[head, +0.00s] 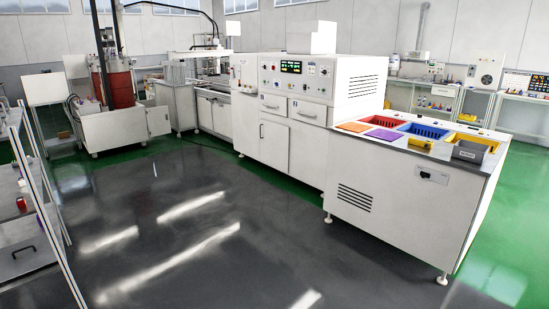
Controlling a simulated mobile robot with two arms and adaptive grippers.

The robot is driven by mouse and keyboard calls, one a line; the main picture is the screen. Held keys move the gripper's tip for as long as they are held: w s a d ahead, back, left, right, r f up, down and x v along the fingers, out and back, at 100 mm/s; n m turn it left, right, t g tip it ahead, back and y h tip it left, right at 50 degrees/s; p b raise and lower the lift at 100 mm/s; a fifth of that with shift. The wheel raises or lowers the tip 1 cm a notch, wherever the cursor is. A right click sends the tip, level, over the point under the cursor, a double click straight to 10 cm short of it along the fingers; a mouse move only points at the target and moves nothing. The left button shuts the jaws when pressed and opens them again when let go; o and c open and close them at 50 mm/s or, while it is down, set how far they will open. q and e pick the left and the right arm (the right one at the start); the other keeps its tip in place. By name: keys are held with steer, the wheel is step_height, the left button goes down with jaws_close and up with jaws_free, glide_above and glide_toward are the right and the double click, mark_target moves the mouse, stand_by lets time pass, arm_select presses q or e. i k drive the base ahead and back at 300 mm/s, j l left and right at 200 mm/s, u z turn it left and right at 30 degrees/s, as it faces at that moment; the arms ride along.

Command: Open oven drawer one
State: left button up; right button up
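The white oven cabinet (357,75) stands in the middle distance, with a green-lit display (291,66) and knobs on its front panel. Below the panel are two drawer fronts side by side, a left drawer (272,112) and a right drawer (309,117). Each has a small handle, and both look shut. Their labels are too small to read, so I cannot tell which is drawer one. Neither of my grippers is in view.
A white counter (398,206) with an orange mat (353,127), coloured bins and a grey box (469,151) extends right of the oven. A shelf rack (38,170) stands at the left edge. The dark floor (190,225) between them is clear.

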mark_target(273, 104)
steer(key=i, duration=5.45)
steer(key=i+z, duration=0.1)
steer(key=i, duration=0.6)
steer(key=i+j+z, duration=0.1)
steer(key=i, duration=0.55)
steer(key=i+j+z, duration=0.1)
steer(key=i, duration=0.55)
steer(key=j, duration=0.1)
